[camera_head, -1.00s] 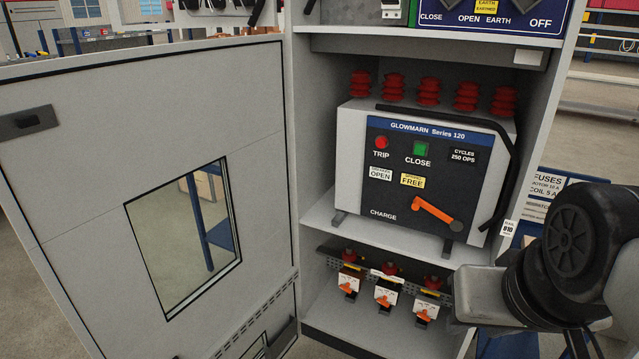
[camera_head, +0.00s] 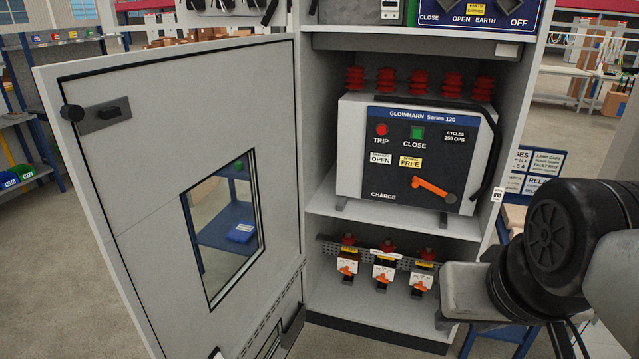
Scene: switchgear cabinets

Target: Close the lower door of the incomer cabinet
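The grey lower door (camera_head: 165,150) of the cabinet (camera_head: 520,125) stands wide open to the left. It hinges on the cabinet's left front edge. It has a window (camera_head: 222,225), a dark latch plate (camera_head: 104,116) near its free edge, and a black round knob (camera_head: 72,113) at that edge. The open compartment shows a breaker unit (camera_head: 418,155) with an orange charge handle. My arm's black joint and grey link fill the lower right, in front of the cabinet's right side. My gripper is out of view, and nothing in view visibly touches the door.
Several small orange-handled devices (camera_head: 384,268) sit on a rail inside, below the breaker shelf. Blue-framed shelving (camera_head: 38,150) with bins stands at far left. A sign (camera_head: 540,170) stands right of the cabinet. Bare floor (camera_head: 70,270) shows left of the door.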

